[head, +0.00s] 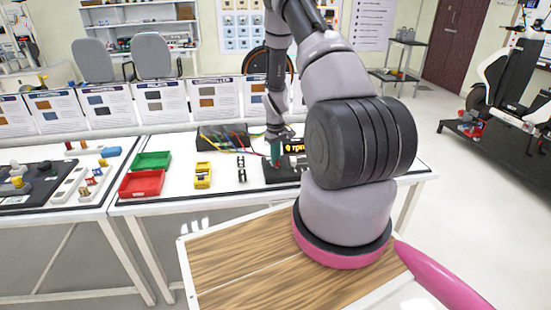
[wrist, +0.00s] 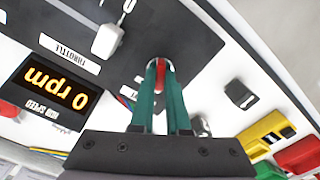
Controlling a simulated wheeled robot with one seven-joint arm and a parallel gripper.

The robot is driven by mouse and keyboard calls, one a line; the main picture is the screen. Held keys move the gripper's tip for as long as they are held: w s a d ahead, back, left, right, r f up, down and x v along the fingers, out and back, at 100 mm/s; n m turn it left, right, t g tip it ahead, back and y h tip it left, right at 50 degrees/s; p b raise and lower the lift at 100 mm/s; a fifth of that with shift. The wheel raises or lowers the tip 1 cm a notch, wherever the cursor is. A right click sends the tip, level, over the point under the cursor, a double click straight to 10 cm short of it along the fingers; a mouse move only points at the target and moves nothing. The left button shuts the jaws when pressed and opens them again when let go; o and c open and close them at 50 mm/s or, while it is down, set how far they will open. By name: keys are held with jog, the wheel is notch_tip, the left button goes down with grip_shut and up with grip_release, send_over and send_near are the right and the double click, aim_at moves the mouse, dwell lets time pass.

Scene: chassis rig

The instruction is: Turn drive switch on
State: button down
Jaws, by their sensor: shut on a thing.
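A dark control panel (wrist: 215,45) lies on the white table in the head view. In the wrist view, a red switch lever, taken as the drive switch (wrist: 159,66), stands on this panel. My gripper (wrist: 160,72) has its two green fingers closed on the lever, one on each side. Its base and label are mostly hidden by the fingers. In the head view my gripper (head: 275,155) reaches down at the panel, and the lever cannot be made out. The display (wrist: 52,85) reads 0 rpm.
A white throttle lever (wrist: 107,40) stands left of my fingers in the wrist view. A small black block (wrist: 240,92) is to the right. A yellow meter (head: 203,175), a red tray (head: 141,184) and a green tray (head: 152,161) lie left of the panel.

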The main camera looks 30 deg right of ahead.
jog(key=m, duration=0.6)
jog(key=shift+m, duration=0.3)
jog(key=m, duration=0.5)
jog(key=shift+m, duration=0.3)
dwell(0.4)
jog(key=c, duration=0.9)
grip_release()
notch_tip(320, 180, up, 11)
